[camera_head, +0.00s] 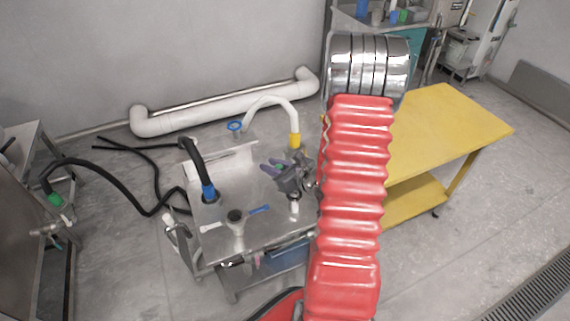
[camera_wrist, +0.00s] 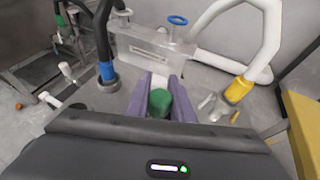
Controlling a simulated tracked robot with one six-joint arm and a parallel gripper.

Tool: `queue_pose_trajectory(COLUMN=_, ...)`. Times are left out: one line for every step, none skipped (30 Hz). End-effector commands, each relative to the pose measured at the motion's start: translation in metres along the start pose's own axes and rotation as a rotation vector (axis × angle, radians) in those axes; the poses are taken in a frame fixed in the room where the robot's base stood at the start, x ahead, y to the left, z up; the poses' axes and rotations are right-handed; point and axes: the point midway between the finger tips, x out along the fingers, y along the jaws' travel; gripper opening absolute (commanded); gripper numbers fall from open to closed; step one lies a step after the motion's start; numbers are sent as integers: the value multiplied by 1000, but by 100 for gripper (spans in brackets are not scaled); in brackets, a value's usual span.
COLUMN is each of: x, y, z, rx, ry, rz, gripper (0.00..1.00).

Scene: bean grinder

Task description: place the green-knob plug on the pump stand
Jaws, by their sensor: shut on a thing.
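My gripper (camera_head: 280,172) has purple fingers and is over the right part of the steel pump stand (camera_head: 215,178). In the wrist view, my gripper (camera_wrist: 160,88) is shut on the green-knob plug (camera_wrist: 160,102), whose green top shows between the fingers. The plug's lower part is hidden, so I cannot tell whether it touches the stand. In the head view I cannot make out the plug. A black hose with a blue collar (camera_head: 208,191) joins the stand's left side. A white hose with a yellow collar (camera_head: 294,140) is behind my gripper.
A yellow table (camera_head: 450,120) stands at right. A black hose with a green collar (camera_head: 56,199) is at left. Open floor lies in front at right.

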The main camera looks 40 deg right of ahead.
Motion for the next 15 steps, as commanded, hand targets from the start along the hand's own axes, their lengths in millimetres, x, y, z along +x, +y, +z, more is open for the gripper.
queue_pose_trajectory(x=8, y=19, z=4, rx=-12, ry=0, rz=31, gripper=0)
queue_pose_trajectory(x=12, y=29, z=5, rx=-18, ry=0, rz=47, gripper=0)
queue_pose_trajectory(x=17, y=43, z=8, rx=-26, ry=0, rz=69, gripper=0)
queue_pose_trajectory(x=21, y=54, z=9, rx=-33, ry=-1, rz=86, gripper=0)
queue_pose_trajectory(x=24, y=64, z=11, rx=-40, ry=-1, rz=102, gripper=0)
queue_pose_trajectory(x=29, y=78, z=13, rx=-49, ry=-1, rz=125, gripper=0)
queue_pose_trajectory(x=32, y=89, z=14, rx=-56, ry=-1, rz=142, gripper=0)
queue_pose_trajectory(x=34, y=100, z=15, rx=-63, ry=-1, rz=158, gripper=0)
queue_pose_trajectory(x=38, y=114, z=17, rx=-72, ry=-1, rz=179, gripper=0)
queue_pose_trajectory(x=40, y=125, z=18, rx=-79, ry=-2, rz=196, gripper=0)
queue_pose_trajectory(x=42, y=136, z=19, rx=-86, ry=-2, rz=212, gripper=0)
queue_pose_trajectory(x=44, y=150, z=21, rx=-95, ry=-2, rz=234, gripper=0)
queue_pose_trajectory(x=46, y=161, z=21, rx=-102, ry=-2, rz=250, gripper=0)
queue_pose_trajectory(x=47, y=172, z=22, rx=-109, ry=-1, rz=267, gripper=0)
queue_pose_trajectory(x=48, y=186, z=22, rx=-117, ry=-1, rz=289, gripper=0)
